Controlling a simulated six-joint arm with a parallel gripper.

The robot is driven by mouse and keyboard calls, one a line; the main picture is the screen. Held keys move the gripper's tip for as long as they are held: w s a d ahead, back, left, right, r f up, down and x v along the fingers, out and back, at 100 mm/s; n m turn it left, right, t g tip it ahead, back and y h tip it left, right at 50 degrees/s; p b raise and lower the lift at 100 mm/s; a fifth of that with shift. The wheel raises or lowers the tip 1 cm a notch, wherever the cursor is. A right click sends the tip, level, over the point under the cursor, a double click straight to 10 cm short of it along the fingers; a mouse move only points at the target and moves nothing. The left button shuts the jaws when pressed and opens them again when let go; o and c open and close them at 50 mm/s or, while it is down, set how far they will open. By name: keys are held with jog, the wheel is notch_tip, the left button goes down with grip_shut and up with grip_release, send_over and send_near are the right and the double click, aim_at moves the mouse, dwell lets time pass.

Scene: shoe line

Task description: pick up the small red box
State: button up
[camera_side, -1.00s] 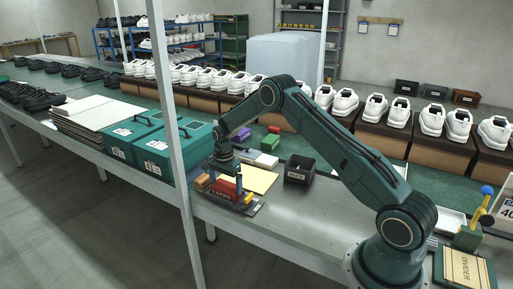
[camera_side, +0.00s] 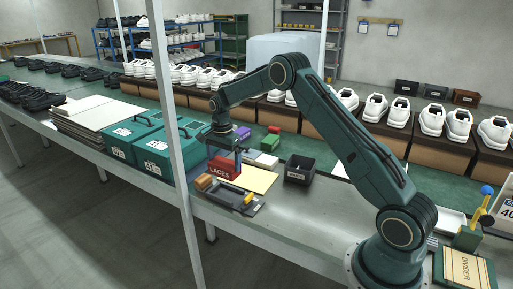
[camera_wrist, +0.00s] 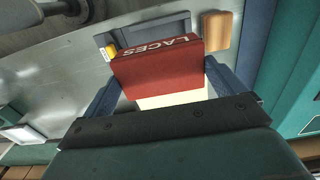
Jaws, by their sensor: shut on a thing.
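The small red box (camera_side: 224,167), lettered LACES, hangs between the fingers of my gripper (camera_side: 225,158). It is held above the bench, over the grey tray (camera_side: 238,201). In the wrist view the red box (camera_wrist: 158,72) fills the space between the two blue fingers of my gripper (camera_wrist: 163,82), one at each side. The lettered edge faces away from the wrist.
A tan block (camera_side: 204,182) lies by the tray, and a yellow piece (camera_side: 248,198) is at its right end. A cream sheet (camera_side: 261,180) lies behind. A black bin (camera_side: 299,169) stands right, teal cases (camera_side: 162,150) left. A post (camera_side: 172,130) stands in front.

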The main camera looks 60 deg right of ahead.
notch_tip(320, 180, up, 10)
dwell(0.4)
jog(key=shift+d, duration=0.1)
dwell(0.4)
send_over(248, 176)
jog(key=shift+r, duration=0.25)
jog(key=shift+f, duration=0.1)
notch_tip(248, 176, down, 20)
jog(key=shift+r, duration=0.1)
dwell(1.2)
